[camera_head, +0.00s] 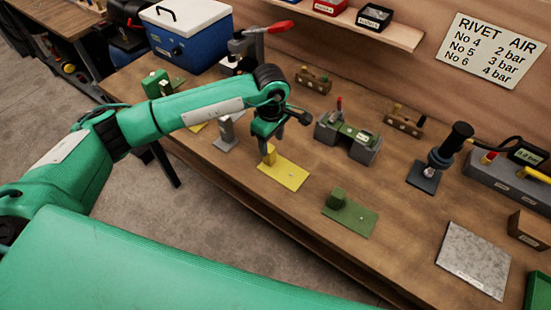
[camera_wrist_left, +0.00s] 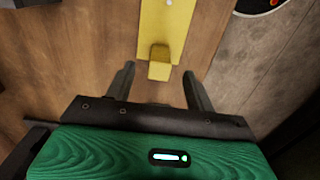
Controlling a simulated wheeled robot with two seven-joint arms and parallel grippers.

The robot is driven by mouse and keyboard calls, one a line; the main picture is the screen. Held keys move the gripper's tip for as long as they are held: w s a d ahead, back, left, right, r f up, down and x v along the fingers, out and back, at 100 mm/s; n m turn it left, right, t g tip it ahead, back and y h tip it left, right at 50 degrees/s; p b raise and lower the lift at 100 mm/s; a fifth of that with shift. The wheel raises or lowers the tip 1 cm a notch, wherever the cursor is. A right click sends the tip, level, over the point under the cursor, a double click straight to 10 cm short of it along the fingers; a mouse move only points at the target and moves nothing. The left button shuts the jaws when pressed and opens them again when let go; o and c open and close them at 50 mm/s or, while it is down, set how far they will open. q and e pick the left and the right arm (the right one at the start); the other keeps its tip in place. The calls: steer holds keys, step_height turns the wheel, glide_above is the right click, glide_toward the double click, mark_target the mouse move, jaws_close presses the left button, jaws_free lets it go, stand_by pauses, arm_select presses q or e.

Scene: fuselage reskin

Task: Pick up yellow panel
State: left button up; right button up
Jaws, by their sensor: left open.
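The yellow panel (camera_head: 283,173) lies flat on the wooden bench, with a small upright yellow block at its left end. My left gripper (camera_head: 268,150) is above that block end in the head view, with its fingers pointing down. In the left wrist view the yellow panel (camera_wrist_left: 166,25) runs up from the block, and the block sits just beyond the gap between the open fingertips of the left gripper (camera_wrist_left: 158,80). The fingers are apart and nothing is between them. My right gripper is not in view.
A green panel (camera_head: 350,213) with a block lies to the right of the yellow one. A grey fixture (camera_head: 348,137) stands behind. A grey metal plate (camera_head: 473,260) lies at the right. A clamp with a red handle (camera_head: 258,40) stands at the back. Bare bench surrounds the yellow panel.

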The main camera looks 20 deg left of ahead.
mark_target(273, 150)
arm_select(q)
steer(key=shift+f, duration=0.6)
steer(key=shift+s+d+f+p, duration=0.1)
steer(key=shift+f+p, duration=0.15)
steer(key=shift+p, duration=0.15)
step_height(273, 150, down, 4)
steer(key=shift+p, duration=1.25)
steer(key=shift+f, duration=0.35)
steer(key=shift+c, duration=0.4)
steer(key=c, duration=1.1)
